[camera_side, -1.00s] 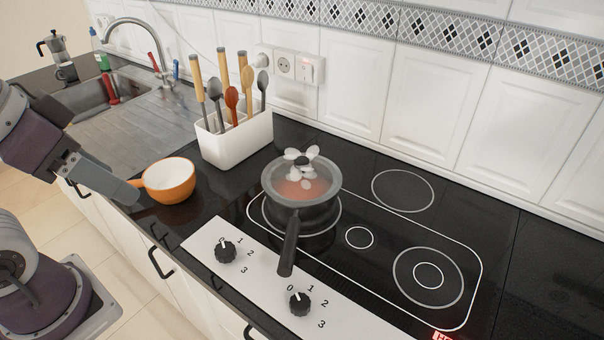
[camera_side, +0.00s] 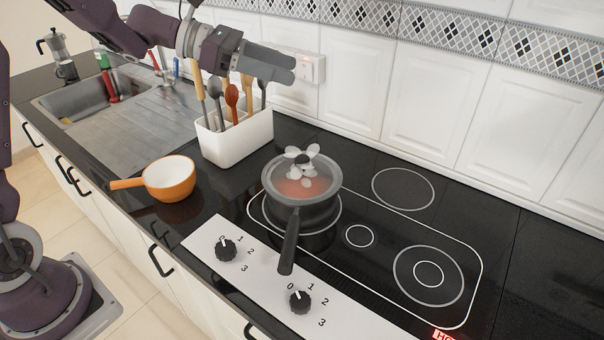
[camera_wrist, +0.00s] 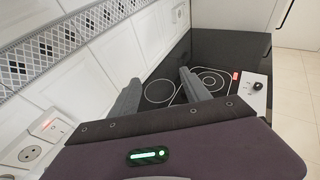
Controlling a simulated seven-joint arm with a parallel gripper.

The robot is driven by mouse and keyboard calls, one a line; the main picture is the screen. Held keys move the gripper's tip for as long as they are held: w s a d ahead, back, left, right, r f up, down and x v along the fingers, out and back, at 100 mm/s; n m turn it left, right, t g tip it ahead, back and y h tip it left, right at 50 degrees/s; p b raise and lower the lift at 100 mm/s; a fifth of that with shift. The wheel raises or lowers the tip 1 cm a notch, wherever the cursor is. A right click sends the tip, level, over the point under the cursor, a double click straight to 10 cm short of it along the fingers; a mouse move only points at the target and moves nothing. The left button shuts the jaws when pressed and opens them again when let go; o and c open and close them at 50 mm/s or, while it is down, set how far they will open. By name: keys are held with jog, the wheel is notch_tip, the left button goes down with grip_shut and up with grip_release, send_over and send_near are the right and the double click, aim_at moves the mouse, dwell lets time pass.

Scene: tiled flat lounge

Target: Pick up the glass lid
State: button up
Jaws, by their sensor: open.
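The glass lid (camera_side: 278,180) sits on a dark pot (camera_side: 302,215) on the left burner of the hob. It is clear with a grey rim, and a pale petal-shaped knob (camera_side: 302,154) stands at its centre. Something reddish shows through the glass. My gripper (camera_side: 292,68) is empty, raised above the white utensil holder, up and to the left of the lid. In the wrist view the two fingers of my gripper (camera_wrist: 157,92) are spread apart, with hob rings beyond them. The lid and pot are not visible in the wrist view.
A white utensil holder (camera_side: 236,142) with several utensils stands below my gripper. An orange pan (camera_side: 170,182) is left of the hob. The pot's handle points to the front, near the control knobs (camera_side: 227,249). The tiled wall is behind. The right burners (camera_side: 428,277) are clear.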

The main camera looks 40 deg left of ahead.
send_near(315, 172)
jog(key=shift+w+d+r, duration=0.85)
jog(key=shift+d+r, duration=0.2)
jog(key=shift+d, duration=0.05)
jog(key=x, duration=0.6)
jog(key=shift+d+f, duration=0.1)
jog(key=shift+f, duration=0.25)
jog(key=shift+w+d+f, duration=0.15)
jog(key=shift+w+d, duration=0.15)
grip_shut()
